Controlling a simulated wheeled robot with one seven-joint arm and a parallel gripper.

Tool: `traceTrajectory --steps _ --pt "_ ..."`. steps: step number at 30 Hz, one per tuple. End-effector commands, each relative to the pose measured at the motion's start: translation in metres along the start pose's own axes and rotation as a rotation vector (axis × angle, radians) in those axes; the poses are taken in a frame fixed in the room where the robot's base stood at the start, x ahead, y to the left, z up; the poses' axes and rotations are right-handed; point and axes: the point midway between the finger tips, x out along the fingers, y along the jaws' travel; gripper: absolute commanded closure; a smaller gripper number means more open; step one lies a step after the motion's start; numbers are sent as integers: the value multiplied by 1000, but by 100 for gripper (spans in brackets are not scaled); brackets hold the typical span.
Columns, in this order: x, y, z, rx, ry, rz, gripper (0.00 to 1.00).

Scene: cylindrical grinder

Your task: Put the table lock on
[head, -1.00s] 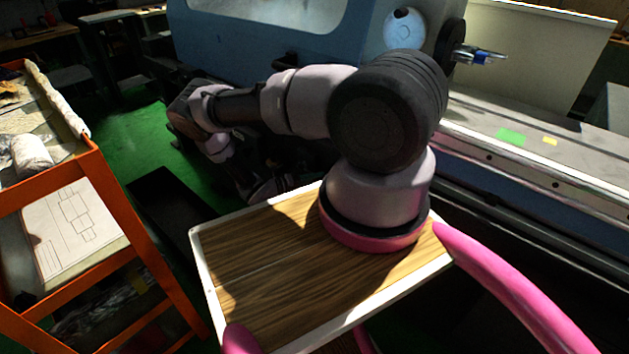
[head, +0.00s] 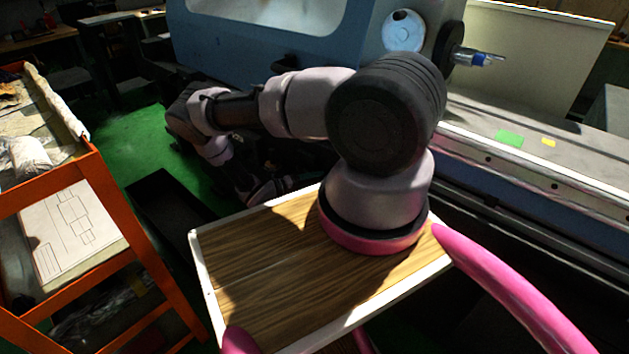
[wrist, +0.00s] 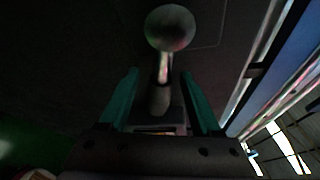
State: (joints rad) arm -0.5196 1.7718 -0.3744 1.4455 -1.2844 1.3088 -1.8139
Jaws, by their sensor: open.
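In the wrist view, a lever with a round ball knob (wrist: 170,28) stands out from a dark machine face. Its slim shaft runs down between the two teal fingers of my gripper (wrist: 160,76). The fingers are open, one on each side of the shaft, with a gap on both sides. The knob lies beyond the fingertips. The lever looks like the table lock, but no label shows. In the head view my arm reaches left and down beside the machine, and I cannot make out the gripper or the lever there.
The blue grinder (head: 300,38) stands behind my arm, with its long table bed (head: 590,170) at right. An orange cart (head: 110,200) with papers and cloth stands at left. Green floor (head: 145,150) shows between them. A dark box (head: 170,205) lies near the cart.

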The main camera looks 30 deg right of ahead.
Motion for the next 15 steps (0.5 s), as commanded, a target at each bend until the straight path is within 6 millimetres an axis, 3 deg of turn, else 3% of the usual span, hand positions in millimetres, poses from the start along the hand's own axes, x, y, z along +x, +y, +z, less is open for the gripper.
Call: traceTrajectory --steps 5,15 --pt "-12 0 0 0 -1 1 35" --pt "-79 0 1 2 -3 2 35"
